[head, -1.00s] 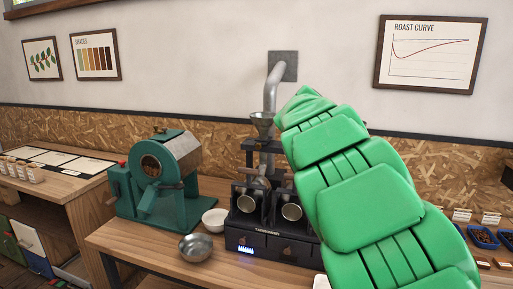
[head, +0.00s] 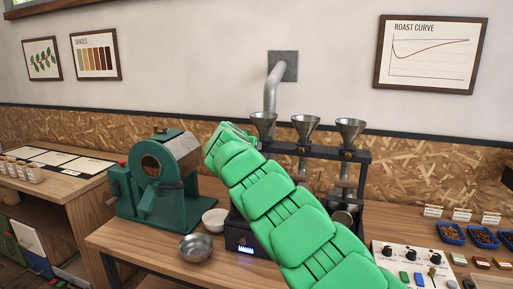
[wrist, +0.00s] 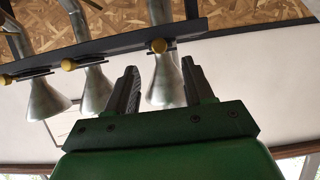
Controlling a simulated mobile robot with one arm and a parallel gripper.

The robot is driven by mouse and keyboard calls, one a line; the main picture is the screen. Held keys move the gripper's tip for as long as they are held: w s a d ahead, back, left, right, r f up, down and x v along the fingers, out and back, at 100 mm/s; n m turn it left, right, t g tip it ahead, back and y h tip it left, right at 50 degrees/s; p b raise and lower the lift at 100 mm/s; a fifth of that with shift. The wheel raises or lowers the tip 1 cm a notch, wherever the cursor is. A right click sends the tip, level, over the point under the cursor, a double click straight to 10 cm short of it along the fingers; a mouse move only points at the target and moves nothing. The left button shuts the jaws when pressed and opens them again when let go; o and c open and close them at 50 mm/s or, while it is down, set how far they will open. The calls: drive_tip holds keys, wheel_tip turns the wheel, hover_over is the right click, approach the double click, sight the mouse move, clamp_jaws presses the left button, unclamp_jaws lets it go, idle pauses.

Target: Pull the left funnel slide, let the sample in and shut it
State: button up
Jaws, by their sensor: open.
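The left funnel (head: 263,120) is a grey metal cone on a dark rack, beside a middle funnel (head: 305,124) and a right funnel (head: 350,128). Its slide is hidden by my arm in the head view. The wrist view is upside down; there three funnels hang from a dark bar, each by a slide with a yellow knob. The funnel at its right, apparently the left one, shows behind my open gripper (wrist: 159,66), with its slide knob (wrist: 158,46) just beyond the fingertips. Nothing is held. My fingers are hidden in the head view.
The dark sample roaster (head: 238,239) below is largely covered by my arm. A control panel (head: 412,262) and blue trays (head: 451,233) are at right.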

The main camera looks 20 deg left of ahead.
drive_tip(key=x, duration=0.7)
drive_tip(key=shift+w, duration=0.25)
idle(0.6)
drive_tip(key=shift+f, duration=0.1)
clamp_jaws()
idle(0.4)
